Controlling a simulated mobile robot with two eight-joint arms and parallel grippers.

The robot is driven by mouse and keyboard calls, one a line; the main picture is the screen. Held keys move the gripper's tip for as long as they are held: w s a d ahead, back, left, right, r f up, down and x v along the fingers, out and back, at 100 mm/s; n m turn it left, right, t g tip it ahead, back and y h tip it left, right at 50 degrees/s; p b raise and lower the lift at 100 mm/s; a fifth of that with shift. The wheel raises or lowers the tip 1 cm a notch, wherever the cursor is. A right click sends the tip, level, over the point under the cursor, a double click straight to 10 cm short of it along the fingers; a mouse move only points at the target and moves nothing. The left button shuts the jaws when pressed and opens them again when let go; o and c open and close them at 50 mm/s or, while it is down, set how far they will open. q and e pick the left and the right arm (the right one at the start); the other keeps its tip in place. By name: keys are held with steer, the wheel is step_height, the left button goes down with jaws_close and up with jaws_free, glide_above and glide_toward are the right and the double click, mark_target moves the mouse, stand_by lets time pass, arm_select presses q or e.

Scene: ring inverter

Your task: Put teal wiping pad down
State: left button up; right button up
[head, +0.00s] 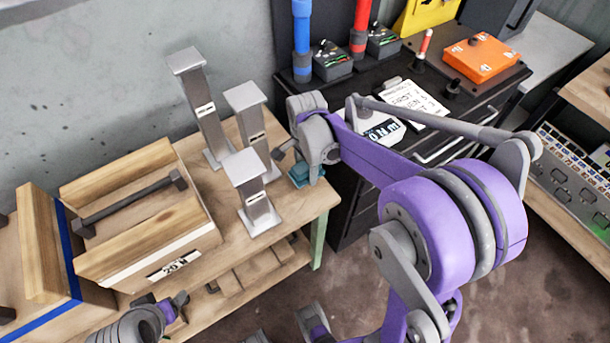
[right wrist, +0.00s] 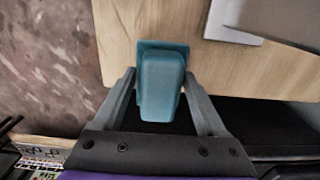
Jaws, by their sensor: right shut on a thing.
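The teal wiping pad (right wrist: 162,85) sits between the two fingers of my right gripper (right wrist: 160,95) in the right wrist view. In that view its far end overlaps the edge of the wooden table. In the head view the pad (head: 302,172) shows at the table's right end, partly hidden by my right gripper (head: 300,160). I cannot tell whether the pad touches the tabletop. My left gripper (head: 176,306) is at the lower left, in front of the table, with no object seen in it; its opening is unclear.
Several grey metal posts (head: 262,212) stand on the wooden table (head: 295,215) just left of the pad. A wooden crate (head: 190,225) with a dark bar stands further left. A black cabinet (head: 350,215) with devices on top adjoins at right.

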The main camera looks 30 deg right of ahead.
mark_target(305, 177)
steer(key=shift+w+f, duration=0.1)
steer(key=shift+f, duration=1.8)
steer(key=shift+f+b, duration=0.2)
steer(key=shift+b, duration=0.15)
steer(key=o, duration=1.5)
steer(key=shift+o, duration=0.2)
